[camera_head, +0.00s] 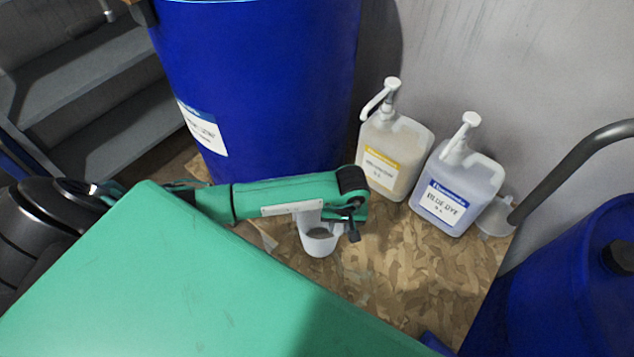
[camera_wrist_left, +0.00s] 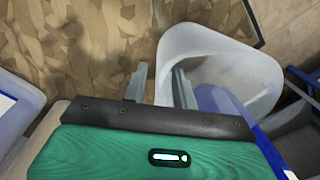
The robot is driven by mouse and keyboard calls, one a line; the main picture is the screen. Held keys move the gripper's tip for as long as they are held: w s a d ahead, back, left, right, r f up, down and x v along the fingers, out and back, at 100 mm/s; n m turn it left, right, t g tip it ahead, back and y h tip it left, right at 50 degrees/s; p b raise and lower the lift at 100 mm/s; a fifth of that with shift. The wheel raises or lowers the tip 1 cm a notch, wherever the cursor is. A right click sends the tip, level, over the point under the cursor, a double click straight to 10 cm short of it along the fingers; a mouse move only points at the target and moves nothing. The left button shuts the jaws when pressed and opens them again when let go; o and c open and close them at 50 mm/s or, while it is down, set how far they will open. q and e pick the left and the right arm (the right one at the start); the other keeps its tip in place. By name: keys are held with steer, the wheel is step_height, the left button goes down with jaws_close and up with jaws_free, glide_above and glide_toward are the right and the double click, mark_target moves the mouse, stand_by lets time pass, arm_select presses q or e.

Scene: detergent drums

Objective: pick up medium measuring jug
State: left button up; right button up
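A translucent white measuring jug (camera_head: 319,243) stands on the chipboard surface, its upper part partly hidden by my left arm. In the left wrist view the jug (camera_wrist_left: 245,68) shows its wide open mouth. My left gripper (camera_head: 351,222) is at the jug's upper right in the head view. In the left wrist view its fingers (camera_wrist_left: 159,72) are apart, one left of the jug's near wall and one overlapping the jug's opening. I cannot tell whether either finger touches it. Another clear jug (camera_head: 496,217) stands at the right, partly behind the blue dye bottle. My right gripper is not in view.
A large blue drum (camera_head: 262,80) stands behind my left arm. A yellow-labelled pump bottle (camera_head: 393,150) and a blue dye pump bottle (camera_head: 456,186) stand close by. Another blue drum (camera_head: 570,290) is at the right. The chipboard (camera_head: 410,265) in front of the bottles is clear.

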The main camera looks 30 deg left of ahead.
arm_select(q)
steer(key=shift+f, duration=0.3)
jaws_close()
steer(key=shift+r, duration=0.1)
